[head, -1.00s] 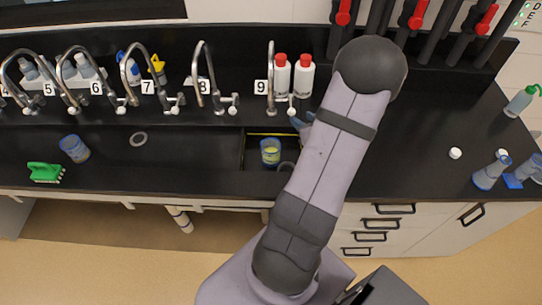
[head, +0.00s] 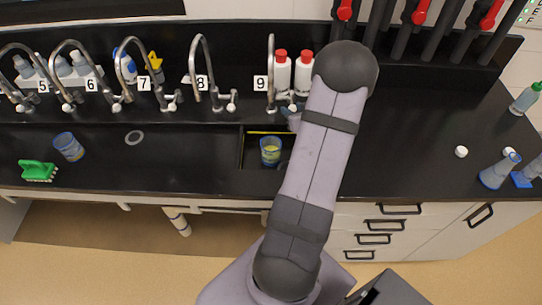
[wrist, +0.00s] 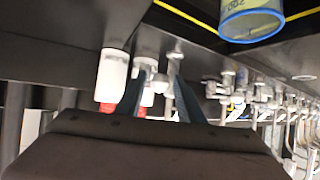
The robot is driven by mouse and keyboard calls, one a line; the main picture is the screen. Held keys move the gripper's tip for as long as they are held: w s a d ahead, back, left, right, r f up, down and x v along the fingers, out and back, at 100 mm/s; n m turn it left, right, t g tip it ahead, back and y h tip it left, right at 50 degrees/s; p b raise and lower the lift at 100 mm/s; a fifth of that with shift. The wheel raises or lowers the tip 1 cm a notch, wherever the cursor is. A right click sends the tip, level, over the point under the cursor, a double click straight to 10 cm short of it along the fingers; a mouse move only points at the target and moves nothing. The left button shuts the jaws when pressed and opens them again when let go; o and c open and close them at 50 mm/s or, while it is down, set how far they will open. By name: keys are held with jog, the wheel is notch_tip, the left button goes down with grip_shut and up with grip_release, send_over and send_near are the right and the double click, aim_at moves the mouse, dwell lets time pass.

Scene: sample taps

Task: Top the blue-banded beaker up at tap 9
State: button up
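The blue-banded beaker (head: 270,151) stands upright in the small sink below tap 9 and holds yellow-green liquid. Its blue-edged end also shows at the top right of the wrist view (wrist: 250,22). Tap 9 (head: 270,75) is a tall metal spout behind that sink, with a pale handle (head: 292,97) at its right foot. My gripper (wrist: 160,78) is open, its two blue-grey fingers apart, with pale tap fittings seen between and beyond them. I cannot tell whether they touch. In the head view my arm hides most of the gripper.
Two white bottles with red caps (head: 282,70) stand right of tap 9. Other taps, such as tap 8 (head: 197,70), line the back. Another blue-marked beaker (head: 68,147) and a green brush (head: 39,171) are at the left.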

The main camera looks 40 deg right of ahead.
jog(key=shift+w+d+f, duration=0.1)
jog(key=shift+w+f, duration=0.05)
jog(key=shift+w, duration=0.15)
jog(key=shift+s+d+p, duration=0.3)
jog(key=shift+s+d, duration=0.05)
jog(key=shift+d, duration=0.3)
jog(key=shift+s+d+p, duration=0.25)
jog(key=shift+s+d, duration=0.05)
jog(key=shift+d, duration=0.35)
jog(key=shift+s+d+p, duration=0.3)
jog(key=shift+s+d, duration=0.05)
jog(key=shift+d, duration=0.3)
jog(key=shift+a, duration=0.15)
jog(key=shift+w+a, duration=0.3)
jog(key=shift+a, duration=0.35)
jog(key=shift+w+a, duration=0.3)
jog(key=shift+a, duration=0.35)
dwell(0.6)
jog(key=shift+w+a+b, duration=0.45)
jog(key=shift+a+b, duration=0.05)
jog(key=shift+a, duration=0.3)
jog(key=shift+s+d+p, duration=0.15)
jog(key=shift+d+p, duration=0.15)
jog(key=shift+d, duration=0.05)
